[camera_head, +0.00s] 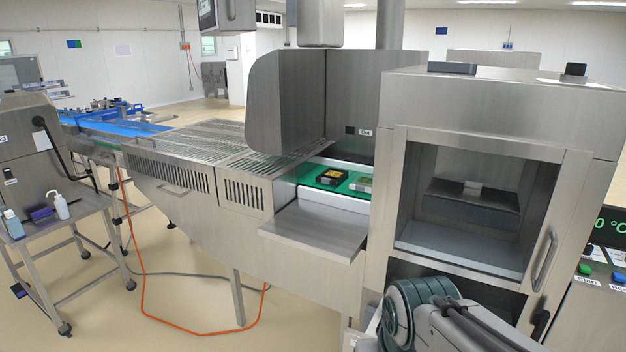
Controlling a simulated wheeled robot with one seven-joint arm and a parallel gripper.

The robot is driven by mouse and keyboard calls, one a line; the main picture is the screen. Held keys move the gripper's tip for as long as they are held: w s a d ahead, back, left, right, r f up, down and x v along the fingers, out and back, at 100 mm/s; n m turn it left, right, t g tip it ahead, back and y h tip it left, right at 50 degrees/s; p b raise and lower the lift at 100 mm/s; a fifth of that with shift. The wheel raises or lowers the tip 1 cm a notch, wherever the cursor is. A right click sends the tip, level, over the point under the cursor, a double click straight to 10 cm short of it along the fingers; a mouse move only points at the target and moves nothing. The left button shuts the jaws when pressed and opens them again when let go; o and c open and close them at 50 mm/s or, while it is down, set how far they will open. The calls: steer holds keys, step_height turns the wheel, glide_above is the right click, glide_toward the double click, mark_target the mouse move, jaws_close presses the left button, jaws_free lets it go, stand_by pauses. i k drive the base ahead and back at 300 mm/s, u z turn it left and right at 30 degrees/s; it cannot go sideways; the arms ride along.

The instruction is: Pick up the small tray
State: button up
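Two small trays lie side by side on a green belt in the open bay of the steel machine, near the middle of the head view. The left one is a black tray (332,176) with yellow contents. I cannot tell which one the task calls the small tray. My arm shows at the bottom right, below and well apart from the trays. My gripper is not visible.
A steel shelf (312,229) juts out in front of the green belt (314,170). The steel cabinet (483,108) with its window and door handle (545,258) stands right of it. A cart with bottles (61,206) is at left. An orange cable (140,270) lies on the floor.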

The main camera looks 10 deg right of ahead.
mark_target(331, 176)
steer(key=u, duration=0.7)
steer(key=i, duration=1.2)
steer(key=u, duration=0.3)
steer(key=i, duration=1.1)
steer(key=z, duration=1.4)
steer(key=i, duration=0.7)
steer(key=z, duration=0.75)
